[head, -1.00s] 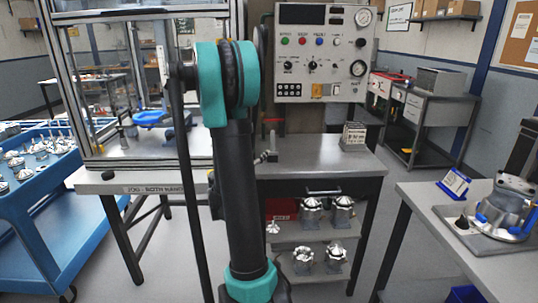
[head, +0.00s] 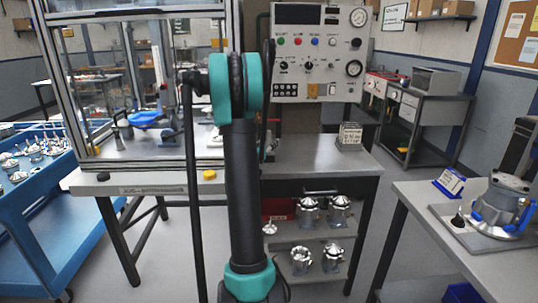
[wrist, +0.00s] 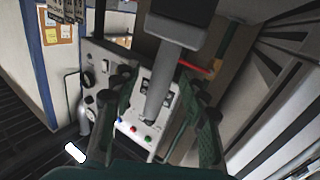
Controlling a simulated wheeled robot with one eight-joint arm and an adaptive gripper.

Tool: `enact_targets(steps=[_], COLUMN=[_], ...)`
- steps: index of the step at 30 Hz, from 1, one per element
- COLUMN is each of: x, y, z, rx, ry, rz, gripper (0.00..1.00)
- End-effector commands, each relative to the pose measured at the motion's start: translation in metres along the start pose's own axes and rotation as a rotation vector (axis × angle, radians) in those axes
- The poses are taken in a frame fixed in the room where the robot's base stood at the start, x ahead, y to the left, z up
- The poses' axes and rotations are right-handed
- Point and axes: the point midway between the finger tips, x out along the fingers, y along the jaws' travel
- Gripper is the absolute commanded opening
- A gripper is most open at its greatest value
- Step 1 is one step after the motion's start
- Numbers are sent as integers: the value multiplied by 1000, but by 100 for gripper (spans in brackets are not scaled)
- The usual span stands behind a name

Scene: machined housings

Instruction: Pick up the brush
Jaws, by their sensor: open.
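I cannot make out the brush for certain in either view. My gripper (wrist: 160,97) shows in the wrist view with its two dark green fingers spread apart. No held object can be made out between them; the control panel shows beyond the gap. In the head view my teal and black arm stands upright in the middle and hides part of the bench, and the gripper cannot be made out there.
A framed glass enclosure (head: 110,168) stands left. A blue cart (head: 45,235) is far left; a table (head: 425,215) with a metal housing (head: 503,205) is right.

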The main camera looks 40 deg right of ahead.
Motion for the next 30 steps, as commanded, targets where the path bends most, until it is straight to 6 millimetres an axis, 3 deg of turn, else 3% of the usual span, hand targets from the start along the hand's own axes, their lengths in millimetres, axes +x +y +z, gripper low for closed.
enact_targets(steps=[8,18,30], x=[5,4,4], y=[0,0,0], z=[0,0,-2], rx=[0,0,0], ry=[0,0,0], rz=[0,0,0], gripper=[43,0,0])
